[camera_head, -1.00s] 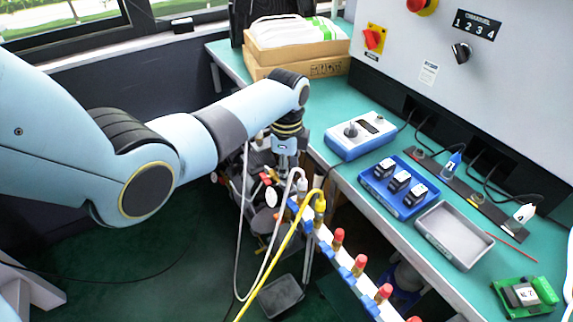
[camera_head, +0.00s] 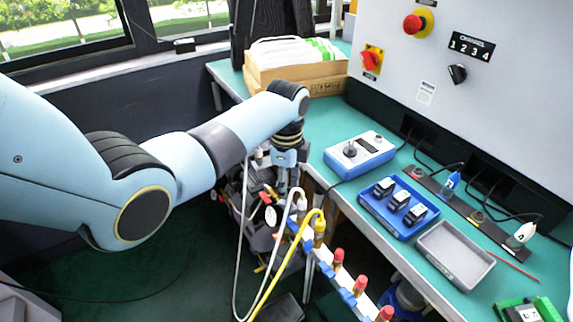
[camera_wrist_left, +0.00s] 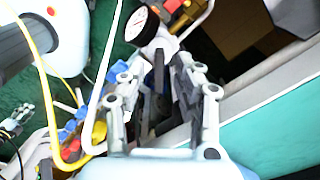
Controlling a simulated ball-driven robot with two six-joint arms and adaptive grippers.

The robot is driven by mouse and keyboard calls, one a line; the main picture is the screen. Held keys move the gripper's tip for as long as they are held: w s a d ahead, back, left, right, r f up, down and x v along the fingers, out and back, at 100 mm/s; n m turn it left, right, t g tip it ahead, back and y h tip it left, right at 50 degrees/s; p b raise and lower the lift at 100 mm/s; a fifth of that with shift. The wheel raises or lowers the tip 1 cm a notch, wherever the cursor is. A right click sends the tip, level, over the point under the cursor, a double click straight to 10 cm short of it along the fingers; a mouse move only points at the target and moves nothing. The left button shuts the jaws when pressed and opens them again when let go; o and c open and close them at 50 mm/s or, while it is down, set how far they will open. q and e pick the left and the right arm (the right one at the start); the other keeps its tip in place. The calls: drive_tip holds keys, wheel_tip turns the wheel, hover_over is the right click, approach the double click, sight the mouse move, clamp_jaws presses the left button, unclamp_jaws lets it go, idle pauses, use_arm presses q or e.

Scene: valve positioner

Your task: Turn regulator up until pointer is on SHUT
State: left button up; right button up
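My left gripper (camera_head: 285,180) points down over the cluttered valve assembly beside the bench. A white round gauge (camera_wrist_left: 142,24) with a black rim sits just beyond the fingertips. It also shows in the head view as a small pale disc (camera_head: 270,215), left of and below the gripper. Its pointer and any SHUT mark are too small to read. I cannot make out the regulator knob; the fingers may hide it.
A white rail with red-capped fittings (camera_head: 338,256) runs right of the gripper, with a yellow hose (camera_head: 285,262) and pale hoses near it. The green bench (camera_head: 335,205) carries a blue-white box (camera_head: 360,155), a blue tray (camera_head: 366,202) and a grey tray (camera_head: 456,256).

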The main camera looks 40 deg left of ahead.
use_arm(q)
wheel_tip(320, 180, up, 10)
idle(0.3)
idle(1.3)
